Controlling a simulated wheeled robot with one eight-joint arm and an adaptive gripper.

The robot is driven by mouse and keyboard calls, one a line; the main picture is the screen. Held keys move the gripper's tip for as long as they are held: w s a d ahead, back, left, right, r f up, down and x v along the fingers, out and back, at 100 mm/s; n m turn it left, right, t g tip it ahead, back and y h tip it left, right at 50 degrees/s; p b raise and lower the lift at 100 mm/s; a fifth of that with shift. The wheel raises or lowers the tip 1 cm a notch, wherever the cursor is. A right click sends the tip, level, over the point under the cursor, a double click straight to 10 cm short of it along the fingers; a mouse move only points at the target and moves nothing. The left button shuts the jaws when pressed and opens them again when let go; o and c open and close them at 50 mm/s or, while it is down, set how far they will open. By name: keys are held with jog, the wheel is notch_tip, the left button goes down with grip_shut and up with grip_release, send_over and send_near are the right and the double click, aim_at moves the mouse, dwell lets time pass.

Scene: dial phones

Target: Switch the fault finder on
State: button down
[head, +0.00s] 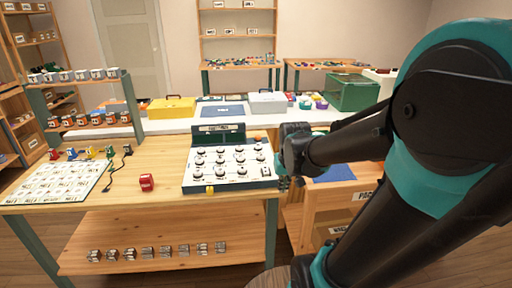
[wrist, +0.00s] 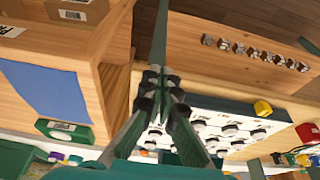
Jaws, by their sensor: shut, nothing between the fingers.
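The fault finder seems to be the white panel (head: 228,181) with several dark-and-white knobs, on the right part of the wooden bench. A dark green display box (head: 218,133) stands at its back edge. A small dark part, perhaps a switch, sits at its front right corner (head: 265,171); its setting is too small to tell. My gripper (head: 284,181) is shut and empty, just beside the panel's right edge. In the wrist view my gripper (wrist: 162,80) partly hides the panel (wrist: 236,117). I cannot tell whether it touches the panel.
A red block (head: 147,182) and a labelled white sheet (head: 56,183) lie left of the panel. A small yellow piece (head: 209,188) is at the panel's front edge. A wooden cart with a blue mat (head: 335,173) stands to the right. Metal parts (head: 163,251) line the lower shelf.

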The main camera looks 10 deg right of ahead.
notch_tip(320, 180, up, 13)
jog(key=g, duration=0.1)
send_over(266, 167)
jog(key=s, duration=0.4)
jog(key=x, duration=1.4)
jog(key=shift+w+f+g, duration=0.1)
jog(key=shift+g, duration=0.2)
jog(key=shift+w+f+g, duration=0.25)
jog(key=shift+f+g, duration=0.05)
jog(key=shift+g, duration=0.4)
jog(key=shift+w+f, duration=0.15)
